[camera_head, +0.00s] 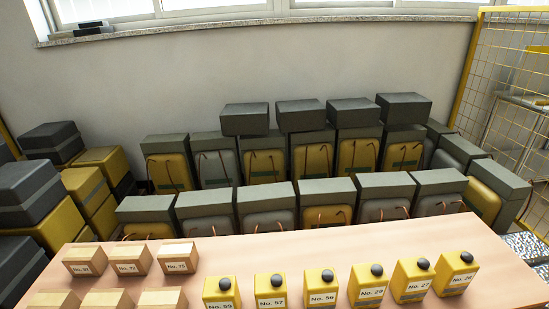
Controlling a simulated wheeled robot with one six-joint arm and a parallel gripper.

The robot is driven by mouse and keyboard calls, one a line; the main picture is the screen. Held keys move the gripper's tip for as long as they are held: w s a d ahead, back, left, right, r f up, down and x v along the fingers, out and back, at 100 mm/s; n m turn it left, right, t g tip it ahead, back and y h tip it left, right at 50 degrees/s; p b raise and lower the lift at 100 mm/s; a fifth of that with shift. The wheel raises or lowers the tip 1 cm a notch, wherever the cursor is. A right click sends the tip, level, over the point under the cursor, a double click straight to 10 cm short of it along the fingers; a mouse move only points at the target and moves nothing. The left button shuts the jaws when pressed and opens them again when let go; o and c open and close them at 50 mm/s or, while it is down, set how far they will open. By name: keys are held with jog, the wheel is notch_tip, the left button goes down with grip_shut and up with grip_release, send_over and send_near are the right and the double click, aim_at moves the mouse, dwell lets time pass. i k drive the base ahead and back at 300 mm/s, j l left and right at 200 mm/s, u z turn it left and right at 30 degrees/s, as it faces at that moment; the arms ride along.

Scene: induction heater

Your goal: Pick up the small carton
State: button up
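Several small tan cartons stand on the left part of a pinkish table (330,252). In the back row are a carton labelled about No. 71 (84,260), one that reads about No. 72 (130,260) and one labelled No. 75 (177,258). In the front row are a left carton (52,300), a middle carton (107,299) and a right carton (162,298), cut off by the lower picture edge. The cartons stand apart with narrow gaps. My gripper does not show in this view.
Behind the table are stacked grey and yellow cases (265,160). A yellow mesh fence (503,75) stands at right. The table's back right is clear.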

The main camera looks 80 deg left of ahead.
aim_at(129, 260)
jog(key=u, duration=3.4)
